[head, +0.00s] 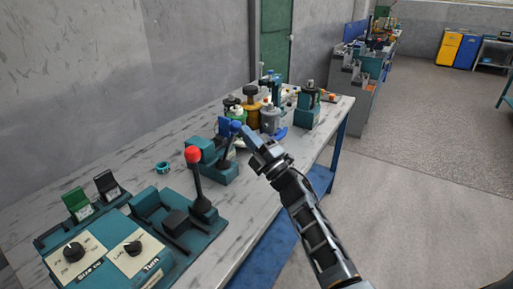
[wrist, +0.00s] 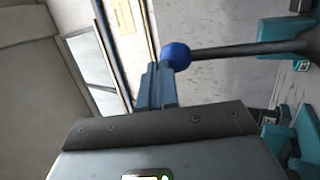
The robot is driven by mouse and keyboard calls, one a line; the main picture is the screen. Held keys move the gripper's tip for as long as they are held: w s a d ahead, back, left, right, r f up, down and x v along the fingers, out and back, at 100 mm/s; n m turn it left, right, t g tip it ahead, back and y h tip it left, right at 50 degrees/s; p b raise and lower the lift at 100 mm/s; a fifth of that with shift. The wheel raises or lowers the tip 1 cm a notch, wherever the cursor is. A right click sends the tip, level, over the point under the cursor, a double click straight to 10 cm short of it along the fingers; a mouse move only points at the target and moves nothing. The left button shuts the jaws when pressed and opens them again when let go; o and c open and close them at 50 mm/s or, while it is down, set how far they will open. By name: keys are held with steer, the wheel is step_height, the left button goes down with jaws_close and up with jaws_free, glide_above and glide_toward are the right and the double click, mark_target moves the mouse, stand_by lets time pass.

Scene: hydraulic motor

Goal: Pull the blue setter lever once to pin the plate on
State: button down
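The blue setter lever shows its round blue ball knob (head: 235,126) in the head view, on the teal setter unit (head: 216,165) on the bench. In the wrist view the blue ball (wrist: 176,56) sits at the end of a dark rod (wrist: 240,49) that runs to the right. My gripper (head: 244,130) is right beside the ball, its fingertips pointing at it. In the wrist view my gripper's fingers (wrist: 156,82) are close together, with the ball at their right tip and not between them. I cannot tell whether they touch. The plate cannot be made out clearly.
A red-knobbed lever (head: 193,155) stands upright on a teal base in front. A control box (head: 115,246) with two dials is at the near left. A teal ring (head: 162,168) lies on the bench (head: 130,165). Several bottles and devices crowd the bench behind my gripper.

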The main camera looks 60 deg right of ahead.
mark_target(236, 125)
steer(key=x, duration=0.3)
steer(key=b+x, duration=0.1)
steer(key=shift+w+a+r, duration=0.15)
steer(key=shift+w+a, duration=0.25)
steer(key=shift+w+r+b, duration=0.2)
steer(key=shift+w, duration=0.45)
steer(key=shift+w+r+b, duration=0.15)
steer(key=shift+w+r, duration=0.1)
steer(key=shift+w, duration=0.4)
